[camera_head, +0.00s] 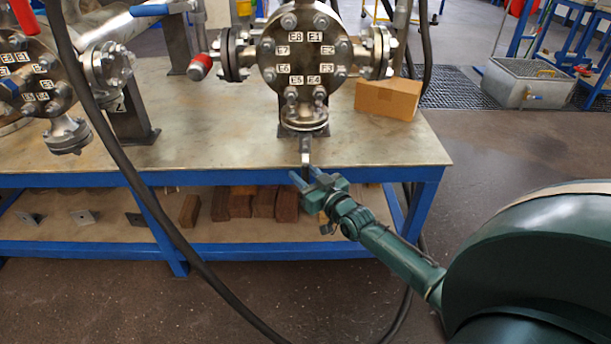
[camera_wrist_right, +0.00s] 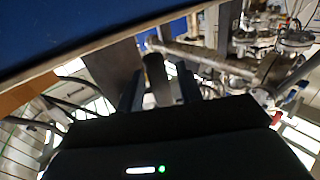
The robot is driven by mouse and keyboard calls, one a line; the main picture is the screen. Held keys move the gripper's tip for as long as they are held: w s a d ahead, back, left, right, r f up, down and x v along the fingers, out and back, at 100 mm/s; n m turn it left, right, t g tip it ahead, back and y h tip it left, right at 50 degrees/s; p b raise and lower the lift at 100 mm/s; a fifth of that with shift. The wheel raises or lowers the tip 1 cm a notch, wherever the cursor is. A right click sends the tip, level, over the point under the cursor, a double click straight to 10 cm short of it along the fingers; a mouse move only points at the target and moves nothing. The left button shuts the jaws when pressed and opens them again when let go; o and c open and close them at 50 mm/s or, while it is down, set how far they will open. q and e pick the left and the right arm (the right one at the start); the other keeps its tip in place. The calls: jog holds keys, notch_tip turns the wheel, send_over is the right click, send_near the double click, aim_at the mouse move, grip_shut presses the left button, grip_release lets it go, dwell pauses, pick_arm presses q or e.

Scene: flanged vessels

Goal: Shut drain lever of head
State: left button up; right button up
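The head (camera_head: 305,50) is a round bolted metal flange with white labels, standing above the workbench. Below its bottom flange (camera_head: 305,115), a thin grey drain lever (camera_head: 306,152) hangs down in front of the bench edge. My green right gripper (camera_head: 304,180) is at the lever's lower end, its fingers pointing up and left. In the right wrist view, the dark lever (camera_wrist_right: 156,76) stands between the two fingers (camera_wrist_right: 158,92), with narrow gaps on both sides, so the gripper looks open around it. The lever's tip is partly hidden. My left gripper is not in view.
The workbench (camera_head: 205,150) has a blue front edge just behind the gripper. A black hose (camera_head: 140,150) crosses on the left. Brown blocks (camera_head: 240,203) lie on the lower shelf.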

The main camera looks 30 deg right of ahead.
grip_shut()
dwell(0.5)
